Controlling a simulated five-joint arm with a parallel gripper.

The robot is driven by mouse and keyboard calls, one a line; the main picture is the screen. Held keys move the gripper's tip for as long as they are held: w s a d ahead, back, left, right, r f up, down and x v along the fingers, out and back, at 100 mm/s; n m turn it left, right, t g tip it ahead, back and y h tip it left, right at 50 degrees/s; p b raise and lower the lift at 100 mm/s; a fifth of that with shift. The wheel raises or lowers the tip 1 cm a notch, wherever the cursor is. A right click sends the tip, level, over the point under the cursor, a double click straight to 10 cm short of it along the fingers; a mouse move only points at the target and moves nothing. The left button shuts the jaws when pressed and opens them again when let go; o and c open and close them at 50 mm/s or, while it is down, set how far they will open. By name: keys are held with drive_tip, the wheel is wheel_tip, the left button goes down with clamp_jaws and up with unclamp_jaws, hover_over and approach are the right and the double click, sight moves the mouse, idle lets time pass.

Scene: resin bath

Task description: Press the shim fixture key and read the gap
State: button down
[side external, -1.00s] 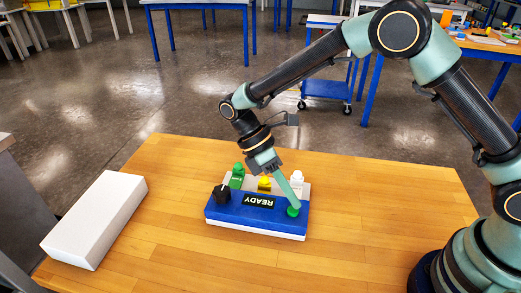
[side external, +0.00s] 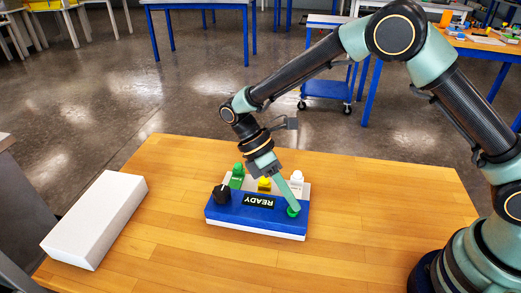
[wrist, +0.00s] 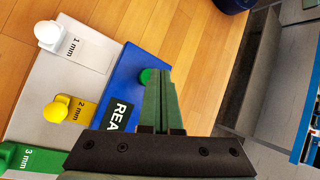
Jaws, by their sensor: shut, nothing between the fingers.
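The shim fixture (side external: 230,212) has a blue front with a black display (side external: 259,201) that reads READY, upside down in the side view. A green round key (side external: 294,212) sits at its right end, and it also shows in the wrist view (wrist: 146,76). My gripper (side external: 291,205) is shut and empty, pointing steeply down with its tips at the key. In the wrist view, the fingertips (wrist: 159,72) partly cover the key. They look in contact, but I cannot tell how far the key is pressed.
Behind the blue front lie shims marked 1 mm, white (wrist: 75,44), 2 mm, yellow (wrist: 72,112), and 3 mm, green (wrist: 20,158). A black knob (side external: 221,193) sits at the fixture's left end. A white block (side external: 95,218) lies far left. The wooden table (side external: 380,200) is otherwise clear.

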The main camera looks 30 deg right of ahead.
sight(290, 208)
drive_tip(key=shift+f, duration=0.5)
idle(0.5)
drive_tip(key=shift+r, duration=0.9)
drive_tip(key=shift+r, duration=2.55)
